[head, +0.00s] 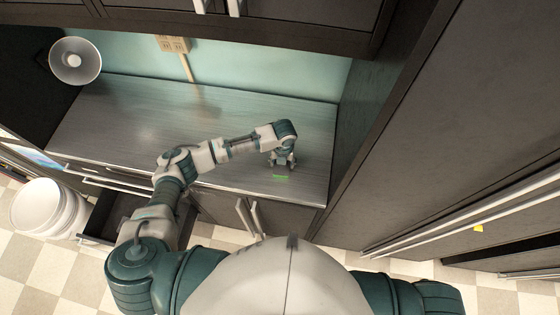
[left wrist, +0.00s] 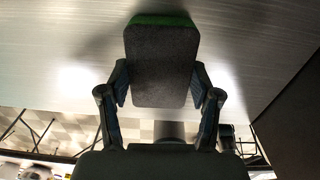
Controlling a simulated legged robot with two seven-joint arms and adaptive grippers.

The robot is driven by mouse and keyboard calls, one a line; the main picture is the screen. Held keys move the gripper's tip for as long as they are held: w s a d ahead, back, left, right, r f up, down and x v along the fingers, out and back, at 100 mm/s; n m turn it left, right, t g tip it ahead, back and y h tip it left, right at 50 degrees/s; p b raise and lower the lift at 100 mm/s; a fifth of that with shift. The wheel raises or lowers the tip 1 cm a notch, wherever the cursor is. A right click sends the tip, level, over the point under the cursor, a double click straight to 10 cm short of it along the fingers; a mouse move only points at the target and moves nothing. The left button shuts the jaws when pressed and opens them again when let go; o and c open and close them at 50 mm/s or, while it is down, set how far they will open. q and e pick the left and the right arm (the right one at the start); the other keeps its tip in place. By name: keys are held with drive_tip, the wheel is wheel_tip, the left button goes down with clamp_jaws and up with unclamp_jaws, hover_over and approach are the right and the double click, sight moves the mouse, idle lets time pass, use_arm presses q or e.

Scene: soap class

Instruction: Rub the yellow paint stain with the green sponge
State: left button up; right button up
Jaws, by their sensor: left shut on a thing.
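The green sponge (head: 280,177) shows as a thin green strip over the front right part of the counter. In the left wrist view the sponge (left wrist: 161,68) is a block with a dark grey face and a green top edge. My left gripper (head: 283,163) is shut on it, with one finger at each side, in the left wrist view (left wrist: 163,88). I cannot tell whether the sponge touches the counter. A small yellow patch (head: 478,228) shows at the far right by the dark cabinet; I cannot tell whether it is the paint stain. My right gripper is out of view.
The grey counter (head: 120,120) is mostly clear. A white lamp or fan (head: 75,60) is at its back left. A tall dark cabinet (head: 450,120) bounds the right. An open drawer (head: 100,218) and a white bucket (head: 38,206) are at the left.

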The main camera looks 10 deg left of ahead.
sight(263, 164)
use_arm(q)
drive_tip(key=shift+a+f, duration=0.15)
drive_tip(key=shift+a, duration=1.8)
drive_tip(key=shift+w+a, duration=0.1)
drive_tip(key=shift+a, duration=1.7)
wheel_tip(263, 164, up, 6)
drive_tip(key=shift+d, duration=0.1)
wheel_tip(263, 164, up, 3)
drive_tip(key=shift+r, duration=0.15)
